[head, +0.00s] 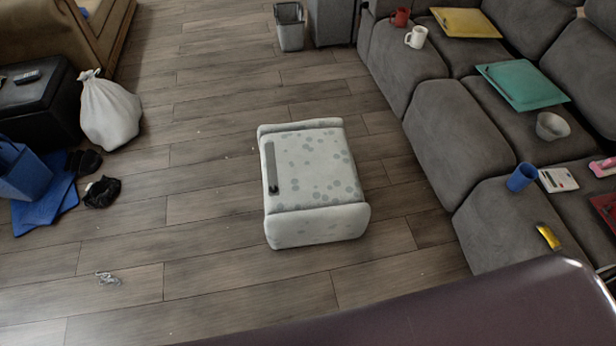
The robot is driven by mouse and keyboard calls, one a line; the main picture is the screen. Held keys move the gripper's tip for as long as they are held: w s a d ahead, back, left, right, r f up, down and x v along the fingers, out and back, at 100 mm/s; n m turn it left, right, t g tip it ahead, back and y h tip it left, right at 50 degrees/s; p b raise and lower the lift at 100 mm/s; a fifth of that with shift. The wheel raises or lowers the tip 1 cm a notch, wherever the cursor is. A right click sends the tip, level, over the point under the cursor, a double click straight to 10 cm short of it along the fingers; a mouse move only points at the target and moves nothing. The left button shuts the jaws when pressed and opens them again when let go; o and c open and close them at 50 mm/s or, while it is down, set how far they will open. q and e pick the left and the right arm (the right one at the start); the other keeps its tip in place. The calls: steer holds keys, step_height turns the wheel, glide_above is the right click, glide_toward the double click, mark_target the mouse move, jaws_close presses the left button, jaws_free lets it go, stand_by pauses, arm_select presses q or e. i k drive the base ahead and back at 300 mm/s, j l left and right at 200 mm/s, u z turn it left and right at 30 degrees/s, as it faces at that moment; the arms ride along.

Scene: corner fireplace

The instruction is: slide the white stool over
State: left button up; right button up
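The white stool (325,180) stands on the wooden floor in the middle of the head view. It is a low, padded block with grey spots on its top and rolled edges at the front and back. A dark grey strip lies along the left part of its top. Neither of my grippers shows in the head view, so I cannot see whether they are open or shut. Nothing is seen touching the stool's sides.
A grey sofa (438,115) with mugs and trays stands right. A white sack (109,112), black ottoman (40,100) and blue bin (22,172) stand left. Black shoes (102,192) and crumpled litter (107,278) lie on the floor. A grey bin (290,30) stands behind. Floor around the stool is clear.

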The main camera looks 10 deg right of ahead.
mark_target(318, 198)
steer(key=i+j+z, duration=0.15)
steer(key=z, duration=0.3)
steer(key=i+j+z, duration=0.1)
steer(key=j+z, duration=0.15)
steer(key=z, duration=0.15)
steer(key=i+j+z, duration=0.1)
steer(key=j+z, duration=0.15)
steer(key=z, duration=0.2)
